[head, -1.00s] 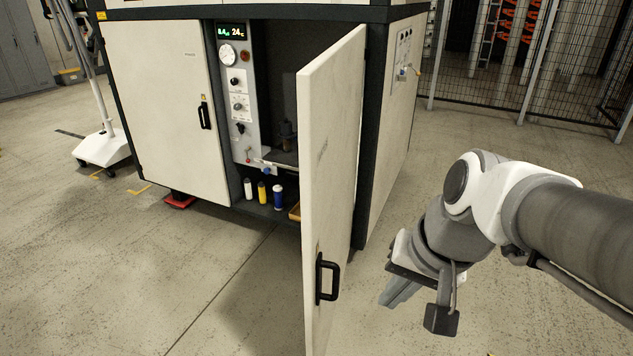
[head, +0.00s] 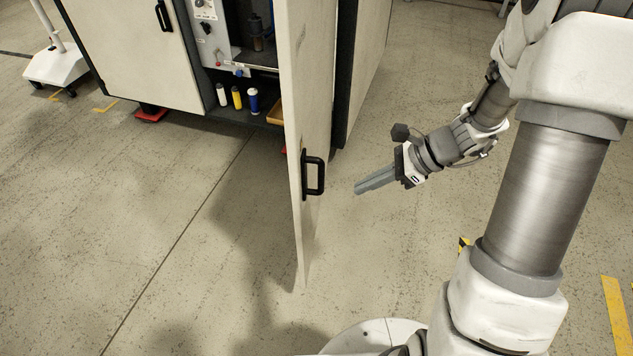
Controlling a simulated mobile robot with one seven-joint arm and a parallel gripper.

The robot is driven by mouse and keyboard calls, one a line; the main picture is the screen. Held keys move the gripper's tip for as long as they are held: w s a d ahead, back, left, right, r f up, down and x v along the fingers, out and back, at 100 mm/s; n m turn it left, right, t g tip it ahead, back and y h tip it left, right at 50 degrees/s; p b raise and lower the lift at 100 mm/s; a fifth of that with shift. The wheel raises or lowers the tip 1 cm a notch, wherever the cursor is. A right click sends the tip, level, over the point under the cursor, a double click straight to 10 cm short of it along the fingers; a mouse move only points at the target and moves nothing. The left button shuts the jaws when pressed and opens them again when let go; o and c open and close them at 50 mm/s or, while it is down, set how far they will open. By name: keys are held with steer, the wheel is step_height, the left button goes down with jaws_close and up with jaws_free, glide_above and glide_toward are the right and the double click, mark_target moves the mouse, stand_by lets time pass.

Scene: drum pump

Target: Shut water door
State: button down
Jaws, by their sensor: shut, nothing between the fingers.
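The water door is the white cabinet door (head: 309,110) standing wide open, swung out toward me and seen nearly edge-on. Its black handle (head: 314,174) is on the face turned to the right, near the door's free edge. My gripper (head: 360,188) is shut and empty, to the right of the handle and apart from it, with its fingers pointing left toward the door. The label on the door is not readable here.
The open cabinet bay holds a control panel (head: 210,30) and several bottles, including a yellow one (head: 237,98). The other cabinet door (head: 128,50) on the left is shut. A wheeled stand (head: 57,65) is at the far left. The floor before the door is clear.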

steer(key=f, duration=0.1)
steer(key=b, duration=0.5)
glide_toward(301, 205)
steer(key=x, duration=0.5)
steer(key=shift+s+d+f, duration=0.1)
steer(key=shift+s+f, duration=0.1)
steer(key=shift+s, duration=0.1)
steer(key=shift+w+a, duration=0.1)
steer(key=shift+a, duration=0.35)
steer(key=shift+a, duration=0.1)
